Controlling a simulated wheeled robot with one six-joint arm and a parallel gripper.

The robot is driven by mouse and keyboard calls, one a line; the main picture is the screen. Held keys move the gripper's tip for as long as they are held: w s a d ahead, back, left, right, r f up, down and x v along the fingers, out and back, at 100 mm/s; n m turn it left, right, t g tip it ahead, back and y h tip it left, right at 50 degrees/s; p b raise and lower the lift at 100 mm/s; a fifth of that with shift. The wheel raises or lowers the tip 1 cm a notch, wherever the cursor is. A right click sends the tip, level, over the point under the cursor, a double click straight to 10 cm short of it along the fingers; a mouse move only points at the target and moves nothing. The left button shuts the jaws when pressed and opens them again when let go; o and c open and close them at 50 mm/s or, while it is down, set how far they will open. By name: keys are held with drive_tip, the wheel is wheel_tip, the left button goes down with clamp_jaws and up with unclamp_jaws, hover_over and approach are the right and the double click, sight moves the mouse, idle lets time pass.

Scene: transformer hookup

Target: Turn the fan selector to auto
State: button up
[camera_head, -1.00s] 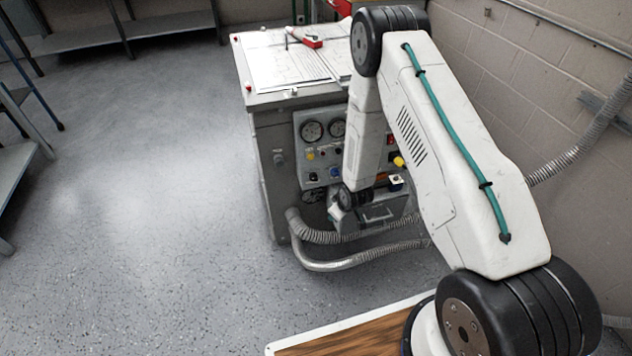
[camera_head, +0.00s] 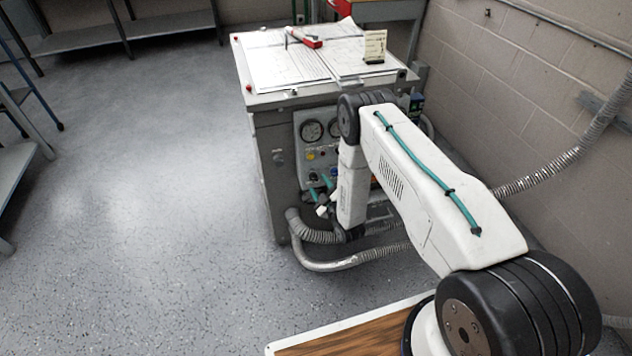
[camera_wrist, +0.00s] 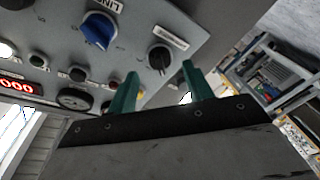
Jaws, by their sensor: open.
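My gripper (camera_wrist: 160,71) is open and empty, with its two green fingers pointing at the control panel (camera_wrist: 125,50). A black rotary knob (camera_wrist: 160,58) with a small label plate (camera_wrist: 170,37) lies just beyond the fingertips, roughly in line with the gap between them. The plate's wording is too small to read, so I cannot tell for sure that this is the fan selector. No contact with the knob shows. A larger blue knob (camera_wrist: 98,31) sits to its left. In the head view my gripper (camera_head: 322,188) is at the panel's lower left, and my arm hides much of the panel.
The grey cabinet (camera_head: 270,190) carries papers and a red-handled tool (camera_head: 304,38) on top. Gauges (camera_head: 311,130) are above the gripper. Corrugated hoses (camera_head: 318,236) run below it. A red display (camera_wrist: 22,87) is at the panel's left in the wrist view. Open floor lies left.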

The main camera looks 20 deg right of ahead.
sight(315, 179)
drive_tip(key=shift+w+a, duration=0.15)
drive_tip(key=shift+w, duration=0.7)
drive_tip(key=shift+w+a, duration=0.15)
drive_tip(key=shift+w, duration=0.65)
drive_tip(key=c, duration=1)
drive_tip(key=shift+o, duration=0.2)
drive_tip(key=shift+m, duration=0.3)
drive_tip(key=m+h, duration=0.1)
drive_tip(key=m, duration=0.4)
drive_tip(key=m+t+h, duration=0.1)
drive_tip(key=m+h, duration=0.1)
drive_tip(key=m, duration=0.2)
drive_tip(key=shift+a+f+m, duration=0.1)
drive_tip(key=shift+a+m, duration=0.05)
drive_tip(key=shift+m, duration=0.25)
